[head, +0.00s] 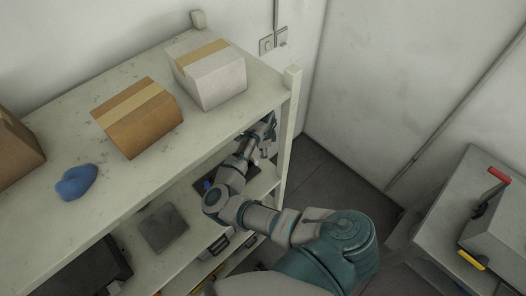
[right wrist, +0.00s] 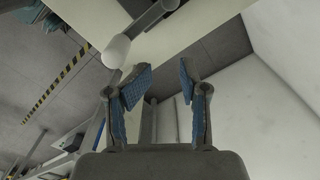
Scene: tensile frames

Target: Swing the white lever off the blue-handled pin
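My right arm reaches in under the top shelf in the head view, with its gripper (head: 268,127) by the right-hand post, partly hidden by the shelf edge. In the right wrist view the gripper (right wrist: 160,82) is open, its two blue-padded fingers apart with nothing between them. A white rounded knob (right wrist: 116,51) on a grey bar, seemingly the white lever, is just beyond and left of the left finger. A small blue spot (head: 208,184) shows beside my forearm on the lower shelf; I cannot tell if it is the pin's handle. My left gripper is not in view.
The top shelf (head: 100,200) bears a brown box (head: 138,118), a pale box (head: 210,76) and a blue lump (head: 76,182). A shelf post (head: 287,135) stands close to my right gripper. A grey case (head: 500,225) with red and yellow handles is at right.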

